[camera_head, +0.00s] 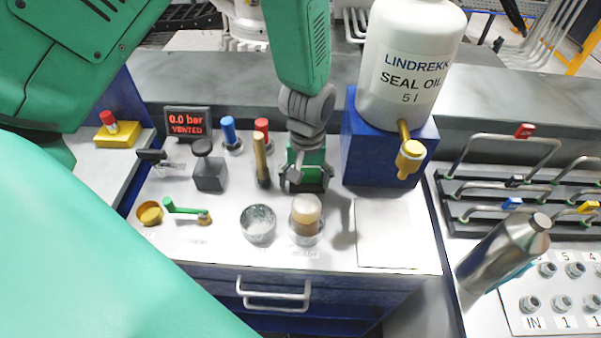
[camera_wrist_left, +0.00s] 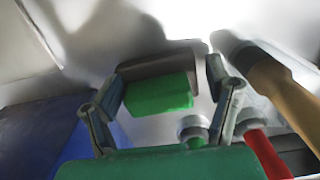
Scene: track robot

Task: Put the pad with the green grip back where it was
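In the left wrist view the left gripper (camera_wrist_left: 165,90) is spread around the grip. A gap shows on the right side; contact on the left side is unclear. The pad's underside is hidden. My right gripper is not in view.
A wooden-handled tool (camera_head: 262,160) stands close left of the gripper. A black-handled block (camera_head: 209,170), a glass dish (camera_head: 258,224) and a brown-filled glass (camera_head: 306,220) are nearby. The seal oil bottle (camera_head: 410,60) stands on a blue block (camera_head: 375,155). A white sheet (camera_head: 392,235) is clear.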

